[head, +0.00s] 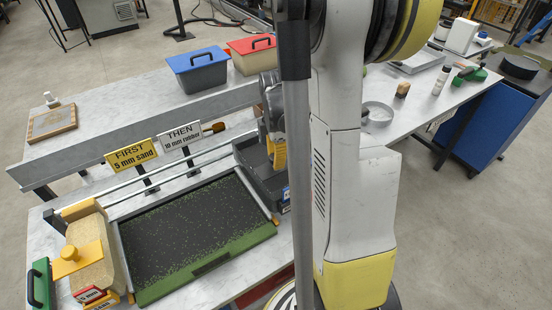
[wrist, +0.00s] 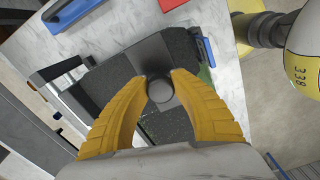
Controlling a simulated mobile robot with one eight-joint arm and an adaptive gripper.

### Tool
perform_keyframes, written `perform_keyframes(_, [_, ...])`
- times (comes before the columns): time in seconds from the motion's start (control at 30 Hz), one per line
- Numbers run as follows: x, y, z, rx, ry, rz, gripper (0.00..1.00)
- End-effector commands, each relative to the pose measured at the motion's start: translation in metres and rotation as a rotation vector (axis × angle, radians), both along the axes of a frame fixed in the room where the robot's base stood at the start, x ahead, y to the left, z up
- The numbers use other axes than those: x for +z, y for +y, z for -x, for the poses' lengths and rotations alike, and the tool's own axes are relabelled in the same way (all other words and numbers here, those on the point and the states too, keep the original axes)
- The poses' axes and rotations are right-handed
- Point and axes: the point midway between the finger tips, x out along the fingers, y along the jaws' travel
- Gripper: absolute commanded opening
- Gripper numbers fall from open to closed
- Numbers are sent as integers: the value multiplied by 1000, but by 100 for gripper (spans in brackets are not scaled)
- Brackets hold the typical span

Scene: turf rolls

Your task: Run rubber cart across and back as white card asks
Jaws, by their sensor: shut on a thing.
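The dark grey rubber cart (head: 258,178) stands at the right end of the turf tray (head: 190,235), partly hidden behind my arm. My gripper (head: 277,152) is over it. In the wrist view my gripper (wrist: 159,78) has its yellow fingers shut around the cart's round grey knob (wrist: 160,90), with black granules on both sides. The tray surface is mostly black granules, with a green strip along the front. The white card (head: 180,137) reads "THEN 10 mm rubber". The yellow card (head: 132,154) reads "FIRST 5 mm sand". The sand cart (head: 92,250) stands at the left end.
Rails run along the tray, with a long grey beam (head: 130,137) behind. A blue bin (head: 198,70) and a red bin (head: 252,55) stand at the back. A brush (head: 214,127) lies behind the cards. A grey ring (head: 378,112) is right of my arm.

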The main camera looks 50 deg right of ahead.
Motion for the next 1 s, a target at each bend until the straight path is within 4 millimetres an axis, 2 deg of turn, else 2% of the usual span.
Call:
perform_keyframes(0.17, [-1, 8, -1, 2, 1, 0, 0])
perform_keyframes(0.37, [-1, 32, -7, 4, 0, -1, 0])
perform_keyframes(1.0, [-1, 149, -34, 6, 1, -2, 0])
